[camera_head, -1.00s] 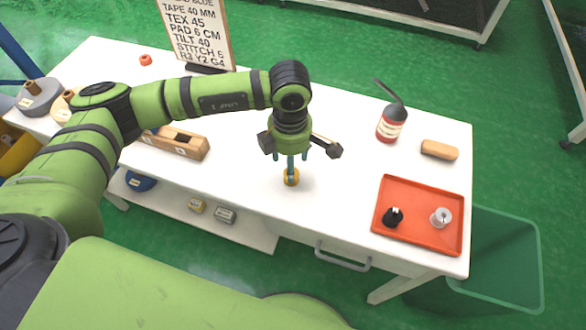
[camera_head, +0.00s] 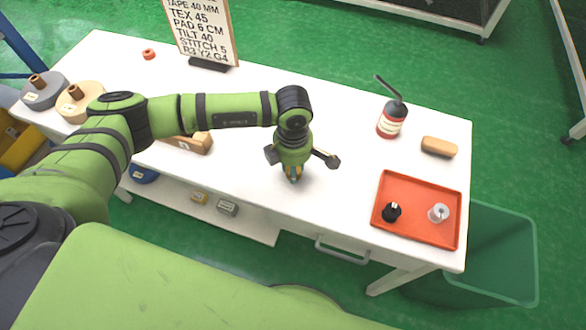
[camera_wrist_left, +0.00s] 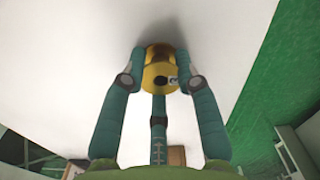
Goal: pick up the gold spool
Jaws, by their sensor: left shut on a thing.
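The gold spool (camera_wrist_left: 160,68) is between the fingers of my left gripper in the left wrist view, with a dark hole in its end facing the camera. My left gripper (camera_wrist_left: 160,84) is shut on it, with a finger on each side and a third finger below. In the head view my left gripper (camera_head: 293,178) points down over the middle of the white table (camera_head: 340,200). The spool is almost wholly hidden there by the gripper. I cannot tell whether it still touches the table. My right gripper is not in view.
A red tray (camera_head: 418,232) holds a black spool (camera_head: 391,211) and a grey-white spool (camera_head: 438,212). A wooden holder (camera_head: 195,142) is left of the gripper. A sign (camera_head: 202,35) stands at the back.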

